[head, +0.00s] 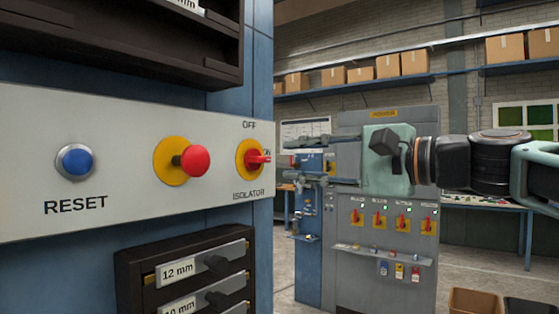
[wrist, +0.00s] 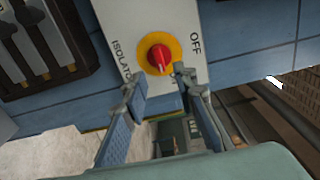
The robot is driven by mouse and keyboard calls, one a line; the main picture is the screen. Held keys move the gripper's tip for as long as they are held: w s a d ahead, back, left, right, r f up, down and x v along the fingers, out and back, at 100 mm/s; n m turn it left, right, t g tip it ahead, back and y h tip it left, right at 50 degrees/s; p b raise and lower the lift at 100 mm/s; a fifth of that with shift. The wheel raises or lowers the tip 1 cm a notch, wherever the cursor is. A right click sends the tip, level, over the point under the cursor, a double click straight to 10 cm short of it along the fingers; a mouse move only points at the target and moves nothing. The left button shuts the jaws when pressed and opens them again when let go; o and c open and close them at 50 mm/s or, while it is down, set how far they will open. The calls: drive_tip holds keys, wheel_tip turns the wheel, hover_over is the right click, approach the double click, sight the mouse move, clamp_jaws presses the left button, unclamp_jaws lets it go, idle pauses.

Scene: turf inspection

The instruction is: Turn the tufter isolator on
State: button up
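My gripper (head: 288,162) is open and empty, right of the isolator in the head view. In the wrist view its two fingers (wrist: 160,84) are spread just below the handle, seemingly not touching it.
A red mushroom button (head: 195,160) on a yellow disc and a blue RESET button (head: 77,162) sit left on the same panel (head: 120,115). A grey cabinet (head: 350,275) with several switches stands behind my arm.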

drive_tip(key=v, duration=0.6)
drive_tip(key=s+a+f+n+g+h, duration=0.1)
drive_tip(key=s+a+f+n+h, duration=0.15)
drive_tip(key=f, duration=0.85)
drive_tip(key=s+a+f+n+g+h, duration=0.15)
drive_tip(key=s+f+h, duration=0.25)
drive_tip(key=f, duration=0.7)
drive_tip(key=s+d+f+n+g+h, duration=0.15)
drive_tip(key=s+d+f+h, duration=0.25)
drive_tip(key=f, duration=0.5)
drive_tip(key=s+d+f+n+g+h, duration=0.15)
drive_tip(key=s+d+f+h, duration=0.25)
drive_tip(key=f, duration=0.6)
wheel_tip(320, 180, up, 15)
drive_tip(key=p, duration=1.5)
drive_tip(key=shift+a+n, duration=0.2)
drive_tip(key=shift+n, duration=0.2)
